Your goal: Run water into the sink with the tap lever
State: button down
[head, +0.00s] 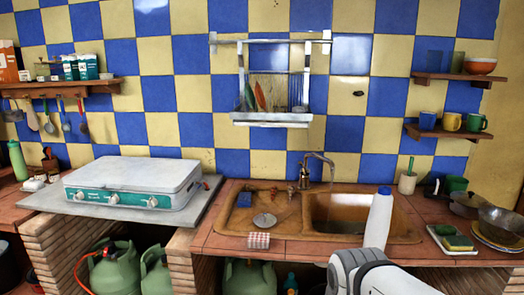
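The brass tap (303,180) stands at the back of the brown sink, near the middle. Its thin spout (318,155) arches to the right, with its end over the basin (338,203). The lever is too small to make out clearly, and I see no clear water stream. The sink has a drainboard (285,220) on the left and the deeper basin on the right. My pale arm rises from the bottom right in front of the basin and hides part of it. My gripper cannot be made out in this view.
A white gas stove (135,182) stands left of the sink. A dish rack (272,118) hangs above the tap. A checkered cloth (259,240) lies at the sink's front edge. A tray with sponges (447,247) and bowls (500,219) sit at the right.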

aim_at(303, 169)
jog(key=u, duration=0.2)
jog(key=i, duration=1.2)
jog(key=z, duration=0.5)
jog(key=i, duration=0.5)
jog(key=z, duration=0.45)
jog(key=k, duration=0.9)
jog(key=z, duration=0.2)
jog(key=i, duration=0.9)
jog(key=u, duration=0.05)
